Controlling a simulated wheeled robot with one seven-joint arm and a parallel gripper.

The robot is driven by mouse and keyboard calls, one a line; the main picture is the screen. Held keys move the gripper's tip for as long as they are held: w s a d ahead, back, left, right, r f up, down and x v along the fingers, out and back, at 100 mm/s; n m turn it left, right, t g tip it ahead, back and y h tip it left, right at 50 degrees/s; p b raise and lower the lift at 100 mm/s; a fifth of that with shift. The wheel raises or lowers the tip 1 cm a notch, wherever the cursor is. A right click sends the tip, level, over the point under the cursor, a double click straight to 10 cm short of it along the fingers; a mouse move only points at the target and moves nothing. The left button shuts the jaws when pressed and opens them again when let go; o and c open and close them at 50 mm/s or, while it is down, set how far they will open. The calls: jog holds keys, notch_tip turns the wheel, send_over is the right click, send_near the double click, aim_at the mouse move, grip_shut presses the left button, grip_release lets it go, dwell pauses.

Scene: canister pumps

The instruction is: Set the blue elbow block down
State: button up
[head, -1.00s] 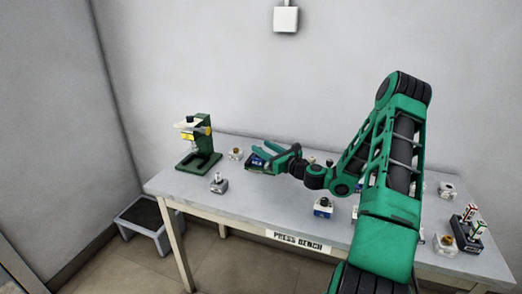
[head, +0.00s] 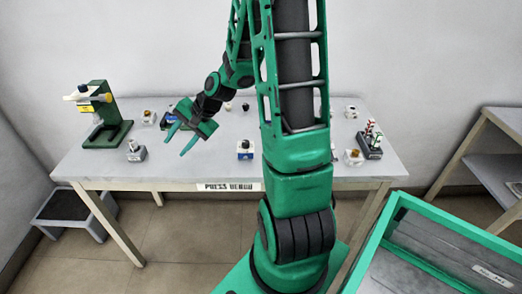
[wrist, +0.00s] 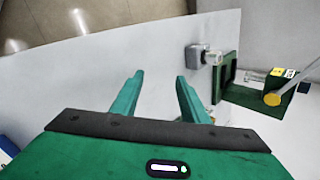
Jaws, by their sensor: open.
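My gripper (head: 176,143) is open above the left half of the bench (head: 215,172). In the wrist view its two green fingers (wrist: 160,80) are apart with only bare bench top between them. A small blue and white block with a dark knob (head: 245,149) stands on the bench to the right of my gripper; I cannot tell whether it is the elbow block. A dark item with blue on it (head: 168,118) lies behind my gripper, partly hidden by it. No block is held.
A green press (head: 107,115) stands at the bench's left end, with a small grey block (head: 136,150) in front of it. A dark rack (head: 369,146) stands at the right. A step stool (head: 65,205) is on the floor at left. A green-edged bin (head: 440,235) is at lower right.

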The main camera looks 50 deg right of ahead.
jog(key=s+d+r+n+g+h, duration=0.1)
jog(key=s+r+n+g, duration=0.1)
jog(key=s, duration=0.8)
jog(key=s+d+r+n+g+h, duration=0.2)
jog(key=s+r, duration=0.3)
jog(key=s, duration=0.6)
jog(key=s+d+r+n+g+h, duration=0.1)
jog(key=s+d+r+n+g, duration=0.1)
jog(key=s, duration=0.8)
jog(key=shift+s+r+n, duration=0.15)
jog(key=shift+r+n, duration=0.55)
jog(key=shift+w+f+h, duration=0.25)
jog(key=shift+w+h, duration=0.05)
jog(key=shift+w, duration=0.35)
jog(key=shift+c, duration=0.2)
